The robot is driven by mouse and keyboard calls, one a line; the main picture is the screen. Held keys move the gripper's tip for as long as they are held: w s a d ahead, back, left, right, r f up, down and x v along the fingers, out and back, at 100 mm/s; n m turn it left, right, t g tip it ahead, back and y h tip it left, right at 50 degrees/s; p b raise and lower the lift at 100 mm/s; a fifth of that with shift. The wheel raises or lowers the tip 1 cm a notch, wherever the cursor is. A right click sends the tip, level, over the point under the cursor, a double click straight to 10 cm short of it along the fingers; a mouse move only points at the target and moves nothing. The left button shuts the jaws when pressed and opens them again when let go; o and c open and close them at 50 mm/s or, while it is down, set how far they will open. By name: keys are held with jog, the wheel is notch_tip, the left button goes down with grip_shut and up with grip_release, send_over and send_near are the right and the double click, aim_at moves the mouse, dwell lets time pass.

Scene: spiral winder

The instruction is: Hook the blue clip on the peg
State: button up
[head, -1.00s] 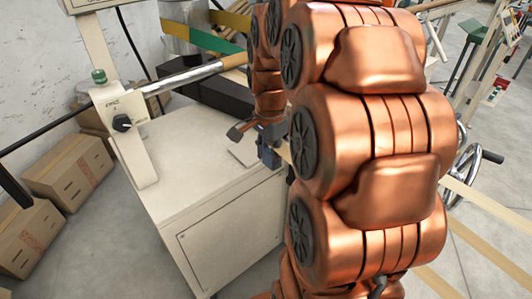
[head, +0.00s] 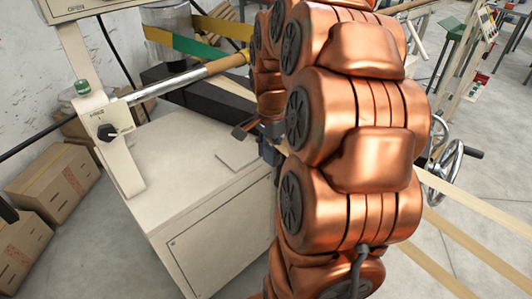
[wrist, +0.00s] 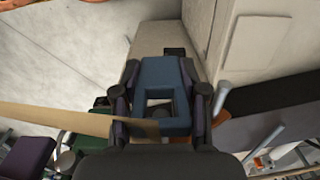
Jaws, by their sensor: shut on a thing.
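The blue clip (wrist: 158,73) is a block-like frame with a rectangular opening, in the middle of the wrist view. My gripper (wrist: 160,98) has its dark fingers on the left and right sides of the clip and is shut on it. In the head view my gripper (head: 268,136) is small and partly hidden behind my copper arm, beside the right edge of the cream cabinet. A short grey rod (wrist: 221,98) stands just right of the clip in the wrist view, apart from it. I cannot tell whether this is the peg.
The cream cabinet (head: 195,165) stands left of my gripper, with a control post and knob (head: 106,132). A metal roller bar (head: 185,82) crosses behind. Cardboard boxes (head: 52,182) lie at the left. Beige strips (head: 450,240) and a handwheel (head: 443,172) are at the right.

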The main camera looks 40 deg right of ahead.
aim_at(285, 138)
jog(key=shift+d+f, duration=0.2)
jog(key=shift+d, duration=0.7)
jog(key=shift+d+f, duration=0.15)
jog(key=shift+d, duration=0.8)
jog(key=shift+d+f, duration=0.2)
jog(key=shift+d, duration=0.7)
jog(key=shift+s, duration=0.1)
jog(key=o, duration=1.2)
jog(key=shift+r, duration=0.15)
notch_tip(285, 138, up, 12)
jog(key=shift+f, duration=0.1)
jog(key=shift+a, duration=0.1)
